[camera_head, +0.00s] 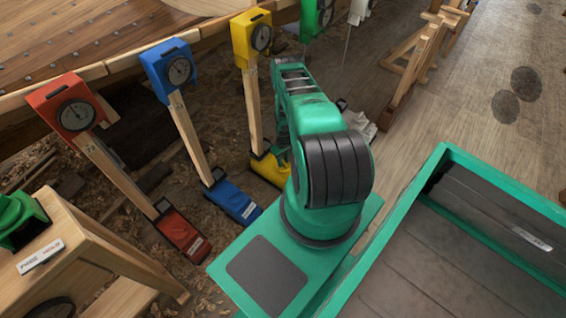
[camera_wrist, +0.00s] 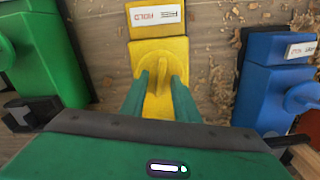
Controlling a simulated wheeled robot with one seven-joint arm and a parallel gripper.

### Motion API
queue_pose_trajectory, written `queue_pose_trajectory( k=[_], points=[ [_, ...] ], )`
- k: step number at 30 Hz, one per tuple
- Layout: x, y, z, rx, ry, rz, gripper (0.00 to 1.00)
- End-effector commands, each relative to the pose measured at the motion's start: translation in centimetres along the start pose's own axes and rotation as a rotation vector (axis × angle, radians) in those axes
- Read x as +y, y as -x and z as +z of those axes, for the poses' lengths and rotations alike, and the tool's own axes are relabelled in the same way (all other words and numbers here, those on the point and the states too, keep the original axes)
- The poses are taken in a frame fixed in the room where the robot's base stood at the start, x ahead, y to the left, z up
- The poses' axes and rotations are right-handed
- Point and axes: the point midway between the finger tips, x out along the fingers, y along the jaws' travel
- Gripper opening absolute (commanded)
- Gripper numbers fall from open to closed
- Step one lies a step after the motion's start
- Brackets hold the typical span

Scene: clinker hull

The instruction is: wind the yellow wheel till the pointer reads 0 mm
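The yellow gauge (camera_head: 252,38) stands at the top of a wooden post, and its pointer is too small to read. The yellow base (camera_head: 270,169) is at the post's foot, partly behind my arm in the head view. In the wrist view the yellow base (camera_wrist: 160,48) carries a white label. My gripper (camera_wrist: 164,78) has its two green fingers over this base, one on each side of a yellow part that seems to be the wheel. Whether the fingers press on it cannot be told.
Red (camera_head: 70,107) and blue (camera_head: 172,68) gauges on posts stand to the left. The blue base (camera_wrist: 265,80) and a green base (camera_wrist: 45,55) flank the yellow one. A wooden stand (camera_head: 95,250) is at lower left.

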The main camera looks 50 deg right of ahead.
Motion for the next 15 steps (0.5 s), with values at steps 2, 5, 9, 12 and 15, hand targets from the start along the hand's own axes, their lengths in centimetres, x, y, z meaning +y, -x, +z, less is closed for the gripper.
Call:
queue_pose_trajectory(
  k=[2, 5, 9, 12, 15],
  points=[
    [0.0, 0.7, -0.1, 0.001, 0.000, 0.001, 0.28],
    [0.0, 2.0, -0.1, 0.001, 0.000, 0.001, 0.28],
    [0.1, 4.5, -0.2, 0.000, 0.000, 0.001, 0.28],
    [0.1, 6.2, -0.2, 0.001, 0.000, 0.002, 0.28],
    [0.1, 7.7, -0.1, 0.001, 0.000, 0.001, 0.28]
  ],
)
